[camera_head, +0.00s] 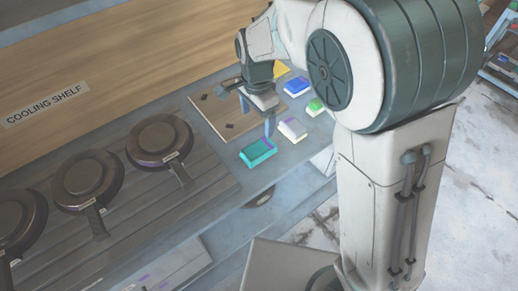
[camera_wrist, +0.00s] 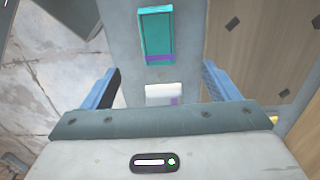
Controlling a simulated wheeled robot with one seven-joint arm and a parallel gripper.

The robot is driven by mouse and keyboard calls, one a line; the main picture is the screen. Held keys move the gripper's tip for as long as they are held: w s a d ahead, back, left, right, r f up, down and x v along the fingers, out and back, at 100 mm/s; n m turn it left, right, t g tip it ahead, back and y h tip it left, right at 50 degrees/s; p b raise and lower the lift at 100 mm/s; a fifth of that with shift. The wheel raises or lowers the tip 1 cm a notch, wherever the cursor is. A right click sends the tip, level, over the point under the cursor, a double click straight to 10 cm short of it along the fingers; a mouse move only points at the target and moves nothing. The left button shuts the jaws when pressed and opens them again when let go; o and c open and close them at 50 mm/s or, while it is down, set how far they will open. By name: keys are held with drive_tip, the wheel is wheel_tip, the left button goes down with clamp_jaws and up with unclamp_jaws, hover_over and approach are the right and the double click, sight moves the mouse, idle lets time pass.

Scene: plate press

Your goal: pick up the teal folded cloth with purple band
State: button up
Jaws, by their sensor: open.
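The teal folded cloth with a purple band (camera_head: 258,152) lies flat on the grey counter, near its front edge. It also shows in the wrist view (camera_wrist: 156,36), upper middle, with the purple band at its lower end. My gripper (camera_head: 269,126) is above the counter, just behind the teal cloth and beside a white folded cloth. In the wrist view my gripper (camera_wrist: 160,82) is open, its two blue fingers wide apart and empty. The teal cloth lies beyond the fingertips, apart from them.
A white cloth with a purple band (camera_head: 292,130) lies closest to the teal one. A green-and-white cloth (camera_head: 315,106) and a blue-and-white cloth (camera_head: 297,86) lie farther back. A wooden board (camera_head: 212,116) is left of the cloths. Several round dark presses with handles (camera_head: 158,138) stand further left.

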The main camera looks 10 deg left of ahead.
hover_over(258, 149)
drive_tip(key=f, duration=0.8)
drive_tip(key=shift+w+a, duration=0.1)
drive_tip(key=shift+w, duration=0.1)
drive_tip(key=shift+s+f+p, duration=0.1)
drive_tip(key=shift+f+p, duration=0.75)
drive_tip(key=shift+f, duration=1.8)
drive_tip(key=c, duration=1.1)
